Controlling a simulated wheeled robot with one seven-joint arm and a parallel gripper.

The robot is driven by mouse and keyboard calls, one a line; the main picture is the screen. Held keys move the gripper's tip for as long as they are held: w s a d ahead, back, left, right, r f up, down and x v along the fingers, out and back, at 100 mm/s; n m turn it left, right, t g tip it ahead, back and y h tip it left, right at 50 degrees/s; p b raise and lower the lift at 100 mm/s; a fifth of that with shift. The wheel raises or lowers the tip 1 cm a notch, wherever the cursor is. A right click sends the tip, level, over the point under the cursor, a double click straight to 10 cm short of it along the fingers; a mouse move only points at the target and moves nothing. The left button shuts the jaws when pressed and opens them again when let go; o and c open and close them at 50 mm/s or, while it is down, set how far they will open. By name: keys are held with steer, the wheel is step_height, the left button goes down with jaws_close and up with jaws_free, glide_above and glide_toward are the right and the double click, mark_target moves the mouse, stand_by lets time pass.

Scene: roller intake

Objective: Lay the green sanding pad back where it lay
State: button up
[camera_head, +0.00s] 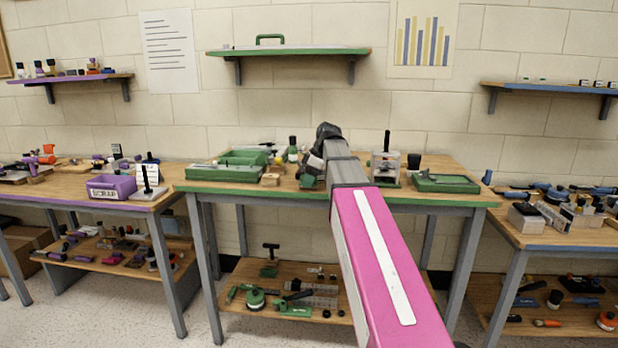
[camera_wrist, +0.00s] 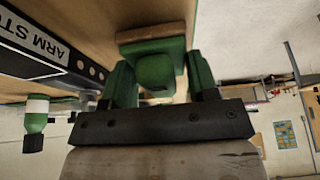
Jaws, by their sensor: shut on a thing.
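The green sanding pad (camera_wrist: 152,48) shows in the wrist view, with a rounded green grip and a flat brown sole (camera_wrist: 150,32). My gripper (camera_wrist: 160,75) has a finger on each side of the pad and is shut on it. The sole faces the wooden bench top; I cannot tell whether it touches the wood. In the head view, my arm reaches over the middle, green-edged bench (camera_head: 420,196), and its black wrist (camera_head: 328,131) is above the bench's back part. The pad and fingertips are mostly hidden there by my arm.
A rail marked "ARM STO" (camera_wrist: 45,50) and a green bottle (camera_wrist: 37,122) stand left in the wrist view. On the bench, green trays (camera_head: 222,173), a small wooden block (camera_head: 270,180), a stand with a black handle (camera_head: 386,165) and a green tray (camera_head: 445,183) flank my arm.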

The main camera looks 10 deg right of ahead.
steer(key=shift+f, duration=0.45)
stand_by(0.3)
steer(key=o, duration=1.3)
steer(key=shift+r, duration=0.1)
